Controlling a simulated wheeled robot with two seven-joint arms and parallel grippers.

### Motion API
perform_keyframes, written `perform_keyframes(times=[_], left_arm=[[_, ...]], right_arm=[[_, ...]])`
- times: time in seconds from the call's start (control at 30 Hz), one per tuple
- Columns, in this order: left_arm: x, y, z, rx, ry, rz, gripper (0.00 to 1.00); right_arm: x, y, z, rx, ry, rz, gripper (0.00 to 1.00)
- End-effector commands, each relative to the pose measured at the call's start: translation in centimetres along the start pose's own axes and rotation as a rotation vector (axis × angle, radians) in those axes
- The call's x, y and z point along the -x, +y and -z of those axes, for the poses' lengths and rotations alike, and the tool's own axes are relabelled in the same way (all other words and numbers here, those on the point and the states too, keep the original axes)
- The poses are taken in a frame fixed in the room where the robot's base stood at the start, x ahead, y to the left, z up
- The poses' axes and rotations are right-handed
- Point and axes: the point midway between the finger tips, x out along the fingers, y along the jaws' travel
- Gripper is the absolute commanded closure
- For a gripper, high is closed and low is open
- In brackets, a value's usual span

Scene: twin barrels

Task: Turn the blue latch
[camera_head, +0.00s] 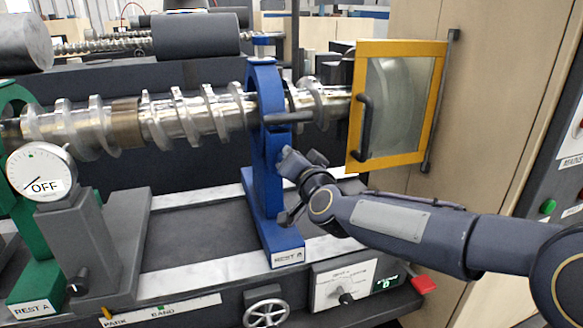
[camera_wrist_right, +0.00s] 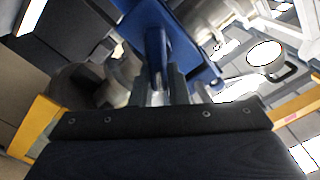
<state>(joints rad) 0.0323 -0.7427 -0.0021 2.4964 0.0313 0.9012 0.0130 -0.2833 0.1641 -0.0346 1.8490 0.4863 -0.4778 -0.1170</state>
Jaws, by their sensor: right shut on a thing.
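The blue rest labelled REST B (camera_head: 265,160) stands upright around the metal screw shaft (camera_head: 180,115). A short dark bar (camera_head: 288,117) sticks out across its ring. My right gripper (camera_head: 290,165) is at the right side of the rest, below this bar. In the right wrist view the fingers of my right gripper (camera_wrist_right: 160,92) are closed on a narrow bar, which I take for the latch (camera_wrist_right: 156,55), against the blue rest (camera_wrist_right: 185,45). The hand hides much of the contact in the head view. My left gripper is not in view.
A yellow-framed window guard (camera_head: 440,100) with a black handle stands right of the rest, close above my right arm. A dial gauge marked OFF (camera_head: 40,172) and the green REST A (camera_head: 30,240) are at left. A handwheel (camera_head: 265,308) and meter box (camera_head: 345,283) sit in front.

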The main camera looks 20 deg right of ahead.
Motion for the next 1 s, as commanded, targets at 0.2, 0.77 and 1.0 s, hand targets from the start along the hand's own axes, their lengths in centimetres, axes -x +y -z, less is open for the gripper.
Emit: perform_keyframes(times=[0.2, 0.77, 1.0], left_arm=[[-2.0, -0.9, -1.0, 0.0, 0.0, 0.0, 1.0], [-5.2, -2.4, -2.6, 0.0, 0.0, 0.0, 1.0], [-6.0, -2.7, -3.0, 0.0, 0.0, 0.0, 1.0]], right_arm=[[0.0, 0.8, -0.3, -0.209, 0.002, 0.0, 1.0], [0.0, 1.9, -0.8, -0.705, 0.0, 0.0, 1.0], [0.0, 2.0, -1.0, -0.841, 0.0, -0.001, 1.0]])
